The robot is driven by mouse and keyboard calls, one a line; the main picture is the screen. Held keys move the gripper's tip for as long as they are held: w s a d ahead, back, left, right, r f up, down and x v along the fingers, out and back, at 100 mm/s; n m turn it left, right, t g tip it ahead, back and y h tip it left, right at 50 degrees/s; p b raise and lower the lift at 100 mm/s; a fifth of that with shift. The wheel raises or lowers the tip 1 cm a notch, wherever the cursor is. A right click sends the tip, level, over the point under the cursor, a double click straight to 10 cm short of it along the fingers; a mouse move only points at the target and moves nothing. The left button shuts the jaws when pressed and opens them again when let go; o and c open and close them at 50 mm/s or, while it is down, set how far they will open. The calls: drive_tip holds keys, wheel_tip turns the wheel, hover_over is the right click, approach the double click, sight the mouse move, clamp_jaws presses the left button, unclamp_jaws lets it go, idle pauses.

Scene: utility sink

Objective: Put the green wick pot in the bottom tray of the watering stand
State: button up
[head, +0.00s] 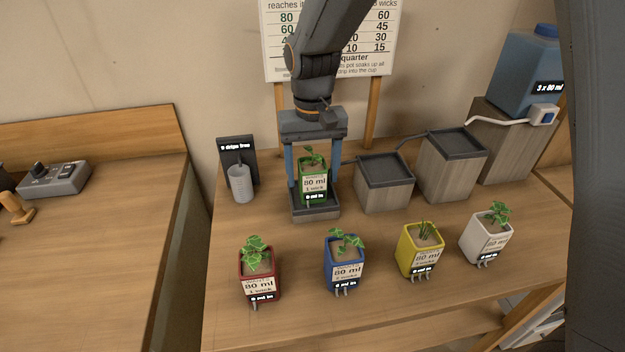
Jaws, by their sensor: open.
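The green wick pot (313,189) holds a small leafy plant and has a label reading 80 ml, 1 wick. It looks upright and stands in the lowest dark tray (315,213) at the left end of the stepped watering stand. My gripper (313,172) points down over the pot, with its blue fingers spread on either side of it. The jaws are open; small gaps to the pot are hard to judge. The pot's underside and wicks are hidden by the tray's rim.
Higher trays (384,169) and (456,143) step up rightward to a blue water tank (526,75). A grey measuring cup (241,184) stands left of the bottom tray. Red (259,275), blue (344,264), yellow (421,252) and white pots (486,238) line the front.

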wheel_tip(320, 180, up, 10)
drive_tip(key=shift+f+b, duration=0.1)
drive_tip(key=shift+b, duration=0.7)
